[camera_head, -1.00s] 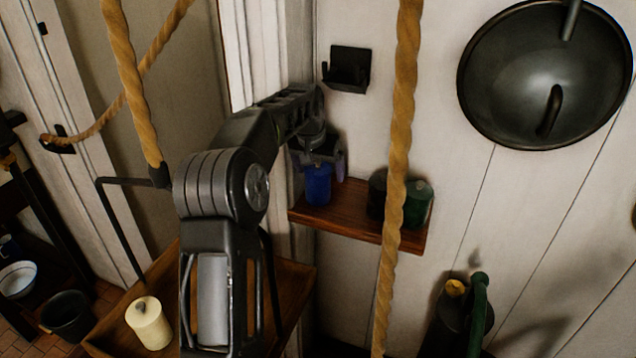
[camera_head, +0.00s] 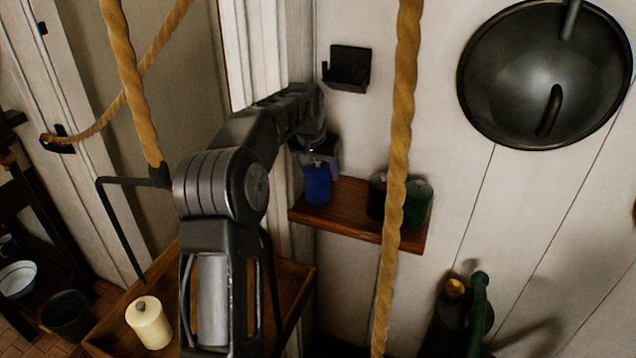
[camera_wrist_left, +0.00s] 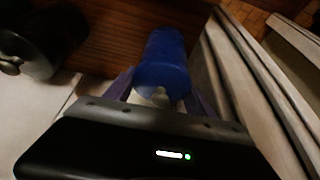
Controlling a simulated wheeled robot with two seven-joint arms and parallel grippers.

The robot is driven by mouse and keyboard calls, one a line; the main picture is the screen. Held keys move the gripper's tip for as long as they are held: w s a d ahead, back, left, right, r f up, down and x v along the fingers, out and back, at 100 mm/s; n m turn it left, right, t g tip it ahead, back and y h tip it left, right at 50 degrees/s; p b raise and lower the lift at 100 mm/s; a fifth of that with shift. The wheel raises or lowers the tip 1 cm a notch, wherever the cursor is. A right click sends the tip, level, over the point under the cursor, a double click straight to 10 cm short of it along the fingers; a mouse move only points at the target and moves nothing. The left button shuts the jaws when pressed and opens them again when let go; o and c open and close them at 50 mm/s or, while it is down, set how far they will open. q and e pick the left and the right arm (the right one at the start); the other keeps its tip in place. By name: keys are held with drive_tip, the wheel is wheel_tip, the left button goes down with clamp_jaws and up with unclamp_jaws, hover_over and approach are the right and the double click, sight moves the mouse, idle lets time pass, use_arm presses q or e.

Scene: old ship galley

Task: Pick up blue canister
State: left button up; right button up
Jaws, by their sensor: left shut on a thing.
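The blue canister (camera_head: 318,187) stands at the left end of the small wooden wall shelf (camera_head: 359,222) in the head view. My left gripper (camera_head: 318,168) reaches it from above and is shut on its upper part. In the left wrist view the blue canister (camera_wrist_left: 164,66) lies between the two purple-grey fingers, with its pale knob towards the camera. I cannot tell whether its base touches the shelf. My right gripper is not in view.
A green canister (camera_head: 418,206) and a dark canister (camera_head: 377,196) stand on the shelf to the right, partly behind a hanging rope (camera_head: 401,120). A cream canister (camera_head: 149,322) stands in a wooden tray (camera_head: 297,287) below. A black bracket (camera_head: 347,70) is on the wall above.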

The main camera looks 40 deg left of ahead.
use_arm(q)
drive_tip(key=shift+r, duration=0.1)
clamp_jaws()
drive_tip(key=shift+s+r+b, duration=0.2)
drive_tip(key=shift+r+b, duration=0.05)
drive_tip(key=shift+b, duration=0.35)
wheel_tip(320, 180, up, 6)
drive_tip(key=shift+r, duration=0.15)
drive_tip(key=s+d+b, duration=0.3)
drive_tip(key=s+b, duration=0.1)
drive_tip(key=s, duration=0.5)
drive_tip(key=s+d+b, duration=0.3)
drive_tip(key=s+b, duration=0.2)
drive_tip(key=s, duration=0.4)
drive_tip(key=shift+s, duration=0.35)
